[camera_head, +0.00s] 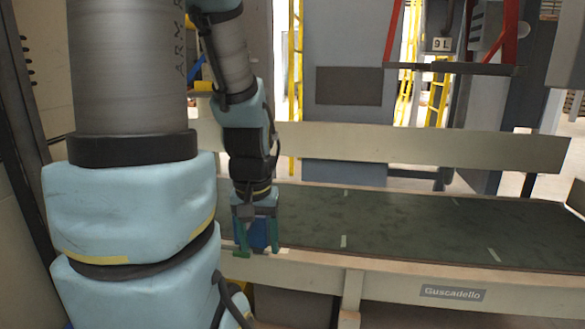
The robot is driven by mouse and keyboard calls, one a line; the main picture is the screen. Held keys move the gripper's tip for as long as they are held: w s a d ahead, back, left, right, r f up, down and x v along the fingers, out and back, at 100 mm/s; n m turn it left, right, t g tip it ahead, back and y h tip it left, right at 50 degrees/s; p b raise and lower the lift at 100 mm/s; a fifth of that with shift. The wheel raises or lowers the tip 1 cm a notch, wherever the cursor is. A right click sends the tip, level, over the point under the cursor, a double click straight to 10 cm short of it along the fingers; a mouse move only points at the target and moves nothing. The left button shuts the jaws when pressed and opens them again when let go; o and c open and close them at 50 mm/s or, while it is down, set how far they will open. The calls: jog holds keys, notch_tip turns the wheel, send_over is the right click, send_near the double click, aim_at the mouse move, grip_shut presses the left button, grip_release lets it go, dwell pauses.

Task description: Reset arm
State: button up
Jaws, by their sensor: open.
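My gripper (258,249) hangs pointing down at the near left edge of the conveyor. Its two green fingers are apart. A blue patch shows between the fingers, and I cannot tell whether it is part of the gripper or something behind it. My arm comes down from the top of the picture, with large light-blue and grey links filling the left side. No sack is visible on the part of the conveyor that I see.
The dark green conveyor belt (400,232) runs to the right and is bare apart from small pale marks. A beige rail (420,146) stands along its far side. A beige front frame (400,283) carries a "Guscadello" label (453,294). Yellow ladders (438,98) stand behind.

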notch_tip(320, 180, up, 25)
jog(key=p, duration=2.2)
jog(key=shift+p, duration=0.35)
jog(key=shift+r, duration=0.1)
